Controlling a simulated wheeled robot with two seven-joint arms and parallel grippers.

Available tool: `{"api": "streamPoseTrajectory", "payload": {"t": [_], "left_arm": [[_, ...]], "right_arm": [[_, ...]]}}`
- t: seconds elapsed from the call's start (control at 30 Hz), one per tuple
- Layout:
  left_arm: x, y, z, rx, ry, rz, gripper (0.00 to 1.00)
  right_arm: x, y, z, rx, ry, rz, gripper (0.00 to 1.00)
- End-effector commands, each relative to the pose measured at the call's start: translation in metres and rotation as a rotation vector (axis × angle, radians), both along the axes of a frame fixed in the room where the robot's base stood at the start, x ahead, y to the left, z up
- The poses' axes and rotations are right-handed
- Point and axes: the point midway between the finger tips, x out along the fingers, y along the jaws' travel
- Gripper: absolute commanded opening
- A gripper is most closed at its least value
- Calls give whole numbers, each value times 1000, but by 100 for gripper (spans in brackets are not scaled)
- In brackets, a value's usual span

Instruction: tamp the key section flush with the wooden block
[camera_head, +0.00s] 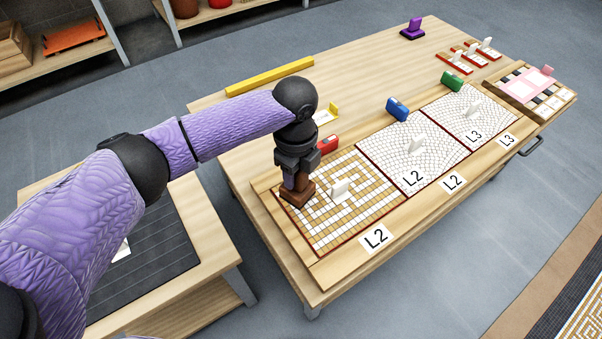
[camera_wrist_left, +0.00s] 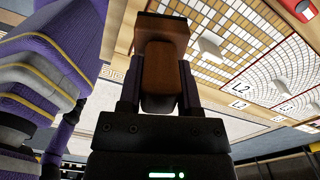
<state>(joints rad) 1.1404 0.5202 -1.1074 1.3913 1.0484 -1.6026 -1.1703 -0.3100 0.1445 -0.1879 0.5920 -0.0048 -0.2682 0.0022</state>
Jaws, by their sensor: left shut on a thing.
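My left gripper (camera_head: 293,183) is shut on the wooden block (camera_head: 299,194), a brown block at the left corner of the nearest mosaic panel. In the left wrist view the block (camera_wrist_left: 161,75) sits between the two fingers of my left gripper (camera_wrist_left: 158,92). In the head view the block's underside is at the panel surface; I cannot tell if it presses on it. The part under the block is hidden. My right gripper is not in view.
Two white-patterned panels (camera_head: 437,152) (camera_head: 478,108) lie to the right in the same wooden frame. A yellow bar (camera_head: 270,76) lies behind my arm. The table's back middle is clear.

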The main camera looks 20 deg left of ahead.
Motion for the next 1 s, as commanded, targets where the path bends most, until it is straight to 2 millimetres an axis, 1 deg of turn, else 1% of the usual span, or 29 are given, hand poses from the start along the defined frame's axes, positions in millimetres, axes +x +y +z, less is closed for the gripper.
{"api": "streamPoseTrajectory", "payload": {"t": [0.03, 0.1, 0.23, 0.37, 0.7, 0.8, 1.0], "left_arm": [[9, 0, -11, -1, -1, -95, 0], [18, 1, -11, -2, -8, -214, 0], [25, 1, -10, -1, -13, -317, 0], [25, 1, -17, -1, -13, -325, 0], [24, 2, -65, -1, -8, -323, 0], [24, 2, -69, 0, -12, -323, 0], [24, 2, -66, -1, -15, -323, 0]], "right_arm": [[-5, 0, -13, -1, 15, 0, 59], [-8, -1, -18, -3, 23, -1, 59], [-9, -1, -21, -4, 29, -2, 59], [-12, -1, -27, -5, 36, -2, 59], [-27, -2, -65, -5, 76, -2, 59], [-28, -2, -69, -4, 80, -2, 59], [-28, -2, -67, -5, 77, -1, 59]]}}
